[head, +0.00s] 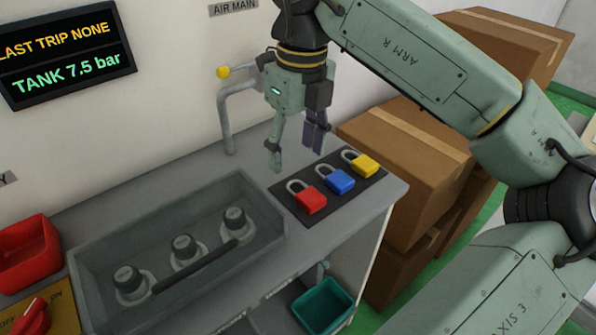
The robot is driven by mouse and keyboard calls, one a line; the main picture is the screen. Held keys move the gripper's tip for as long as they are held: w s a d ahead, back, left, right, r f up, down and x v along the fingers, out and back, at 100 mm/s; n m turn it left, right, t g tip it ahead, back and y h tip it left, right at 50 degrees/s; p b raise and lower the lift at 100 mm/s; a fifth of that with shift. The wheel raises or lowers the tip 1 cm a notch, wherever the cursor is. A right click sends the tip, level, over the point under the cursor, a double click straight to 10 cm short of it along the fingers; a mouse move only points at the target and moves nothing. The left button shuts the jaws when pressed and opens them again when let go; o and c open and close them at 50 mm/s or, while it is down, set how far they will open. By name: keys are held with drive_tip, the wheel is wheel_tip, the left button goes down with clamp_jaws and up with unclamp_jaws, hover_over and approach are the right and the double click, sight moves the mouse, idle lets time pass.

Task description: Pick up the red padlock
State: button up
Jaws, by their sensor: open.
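The red padlock (311,202) lies on a dark mat (289,203) on the grey bench, with its silver shackle pointing up and left in the head view. It is the leftmost of three padlocks in a row. The blue padlock (340,181) lies beside it, and the yellow padlock (365,165) is at the far right. My gripper (294,158) points down with its fingers apart and nothing between them. It shows above and behind the row, with its left finger near the red padlock's shackle. I cannot tell its exact height above the mat.
A grey tray (100,240) with several dark-capped fittings and a black bar is left of the mat. A pipe with a yellow knob (222,72) rises behind. Cardboard boxes (410,165) stand right of the bench. A green bin (323,305) is below the front edge.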

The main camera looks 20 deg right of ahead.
sight(310, 195)
drive_tip(key=shift+m+h, duration=0.3)
drive_tip(key=shift+m, duration=0.2)
drive_tip(key=d+f, duration=0.2)
drive_tip(key=f, duration=0.1)
drive_tip(key=d+f, duration=0.1)
drive_tip(key=shift+s+f+p, duration=0.15)
drive_tip(key=shift+s+p, duration=0.2)
drive_tip(key=shift+p, duration=0.05)
drive_tip(key=shift+a+f+p, duration=0.15)
drive_tip(key=shift+f+p, duration=0.35)
drive_tip(key=shift+f, duration=1.05)
drive_tip(key=shift+a+f+p, duration=0.15)
drive_tip(key=shift+f+p, duration=0.35)
drive_tip(key=shift+f, duration=1)
drive_tip(key=shift+c, duration=0.3)
drive_tip(key=c, duration=1.2)
drive_tip(key=shift+r, duration=0.15)
